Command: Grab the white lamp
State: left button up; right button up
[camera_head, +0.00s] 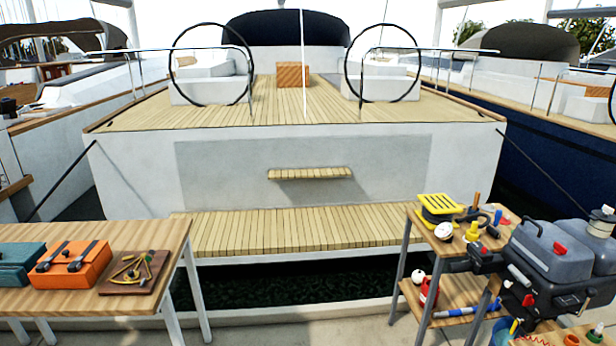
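A small white round thing with a dark spot (443,231), which may be the white lamp, sits on the top of the right wooden table (422,228), just below a yellow slotted box. Another white round thing (419,276) is on that table's lower shelf, beside a red item. Both are small, and I cannot tell for sure which is the lamp. Neither of my grippers can be made out in the head view.
The yellow slotted box (438,206) and several small tools crowd the right table. The left table (176,240) holds an orange case (72,264). The gap between the tables is open before the boat's stern.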

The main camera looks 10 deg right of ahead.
aim_at(417, 278)
jog(key=i+z, duration=0.2)
jog(key=i, duration=0.2)
jog(key=i+j+z, duration=0.2)
jog(key=i, duration=0.2)
jog(key=i+j+z, duration=0.2)
jog(key=i, duration=0.15)
jog(key=l, duration=0.1)
